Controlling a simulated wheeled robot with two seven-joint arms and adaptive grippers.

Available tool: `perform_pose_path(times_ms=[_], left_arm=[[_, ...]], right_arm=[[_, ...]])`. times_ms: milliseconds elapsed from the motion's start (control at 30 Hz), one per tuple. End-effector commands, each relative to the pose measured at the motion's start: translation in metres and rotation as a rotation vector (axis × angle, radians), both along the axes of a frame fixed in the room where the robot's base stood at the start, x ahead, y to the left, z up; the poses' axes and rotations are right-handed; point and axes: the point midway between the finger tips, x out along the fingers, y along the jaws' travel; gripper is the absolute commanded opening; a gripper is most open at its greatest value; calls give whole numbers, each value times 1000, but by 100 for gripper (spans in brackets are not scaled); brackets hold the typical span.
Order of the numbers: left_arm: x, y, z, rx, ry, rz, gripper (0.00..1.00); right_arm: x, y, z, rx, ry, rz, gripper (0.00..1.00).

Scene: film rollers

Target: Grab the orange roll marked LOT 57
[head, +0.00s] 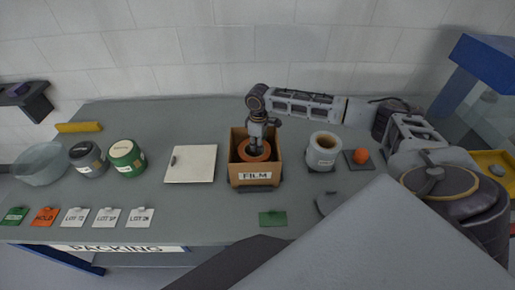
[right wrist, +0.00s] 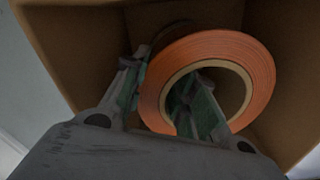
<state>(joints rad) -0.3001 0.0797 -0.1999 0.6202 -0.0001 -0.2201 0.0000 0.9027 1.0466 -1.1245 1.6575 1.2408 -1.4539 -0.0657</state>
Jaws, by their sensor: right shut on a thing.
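The orange roll (head: 262,156) sits in an open cardboard box (head: 255,180) labelled FILM. My right gripper (head: 254,148) reaches down into the box from above. In the right wrist view the gripper (right wrist: 160,92) is shut on the wall of the orange roll (right wrist: 232,47), one finger inside the pale core and the other outside the roll. The roll looks tilted against the box walls in that view. I cannot tell whether it touches the box floor. No LOT mark on it can be read. My left gripper is not in view.
A dark roll (head: 88,160), a green roll (head: 126,158) and a glass bowl (head: 40,164) stand left. A white board (head: 191,164) lies beside the box. A white roll (head: 322,152) and an orange ball (head: 361,156) are right. Several tags line the table's front edge.

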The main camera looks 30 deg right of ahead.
Motion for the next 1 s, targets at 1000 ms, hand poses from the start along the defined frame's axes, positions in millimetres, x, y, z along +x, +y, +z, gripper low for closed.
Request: perform_pose_path(times_ms=[1000], left_arm=[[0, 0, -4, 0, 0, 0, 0]], right_arm=[[1, 0, 98, 2, -5, 0, 0]])
